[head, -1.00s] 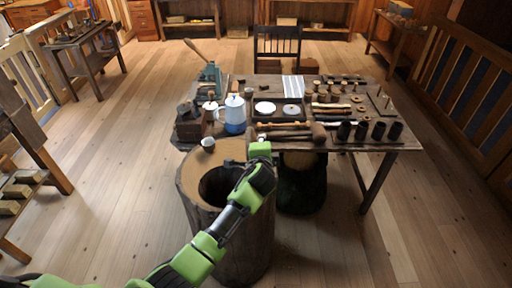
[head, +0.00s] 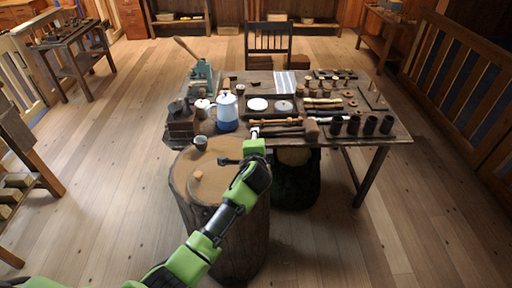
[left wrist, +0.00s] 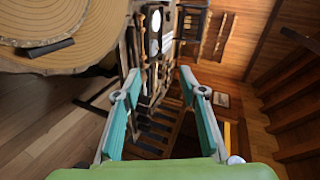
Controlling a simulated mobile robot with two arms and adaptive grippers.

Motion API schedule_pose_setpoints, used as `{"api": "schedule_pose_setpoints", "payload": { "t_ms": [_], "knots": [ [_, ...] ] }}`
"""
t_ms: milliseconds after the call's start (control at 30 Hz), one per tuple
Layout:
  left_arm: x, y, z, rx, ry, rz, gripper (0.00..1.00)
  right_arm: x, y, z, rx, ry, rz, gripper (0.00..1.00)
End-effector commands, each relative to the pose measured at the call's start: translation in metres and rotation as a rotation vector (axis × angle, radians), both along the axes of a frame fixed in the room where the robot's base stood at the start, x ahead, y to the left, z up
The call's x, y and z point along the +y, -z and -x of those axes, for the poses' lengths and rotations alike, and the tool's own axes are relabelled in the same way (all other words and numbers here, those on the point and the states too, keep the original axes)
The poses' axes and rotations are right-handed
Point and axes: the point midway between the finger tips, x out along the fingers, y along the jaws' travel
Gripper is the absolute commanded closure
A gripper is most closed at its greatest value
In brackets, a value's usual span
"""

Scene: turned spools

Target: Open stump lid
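The wooden stump (head: 225,245) stands in front of the table. A round pale wood lid (head: 212,185) with a small knob (head: 198,176) lies over its top, and no dark opening shows. A dark bar (head: 228,161) lies at the top's far right, partly beside my arm; it also shows in the left wrist view (left wrist: 45,48). My left gripper (head: 254,132) is beyond the stump's right rim, near the table's front edge. In the left wrist view its fingers (left wrist: 159,72) are spread and empty, with the stump top at upper left. My right gripper is not in view.
A small cup (head: 200,143) stands at the stump's back rim. The table (head: 360,95) behind holds a blue-and-white pot (head: 227,112), a mallet (head: 311,129) and several dark cups.

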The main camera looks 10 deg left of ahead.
Motion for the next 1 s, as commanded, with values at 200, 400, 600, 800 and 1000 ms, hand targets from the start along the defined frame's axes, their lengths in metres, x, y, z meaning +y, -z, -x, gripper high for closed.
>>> {"api": "schedule_pose_setpoints", "payload": {
  "t_ms": [200,400,600,800,1000],
  "knots": [
    [-0.008,-0.012,0.032,0.0,0.002,0.003,0.62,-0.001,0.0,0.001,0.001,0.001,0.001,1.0],
    [-0.017,-0.028,0.068,0.0,0.002,0.002,0.62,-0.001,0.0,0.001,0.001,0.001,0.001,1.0],
    [-0.023,-0.038,0.093,0.002,0.001,0.001,0.62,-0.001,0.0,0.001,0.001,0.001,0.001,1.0],
    [-0.024,-0.042,0.101,0.001,0.001,-0.001,0.62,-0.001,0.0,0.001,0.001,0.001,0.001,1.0],
    [-0.024,-0.042,0.101,0.002,0.001,0.0,0.62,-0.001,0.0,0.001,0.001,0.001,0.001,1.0]
  ]
}}
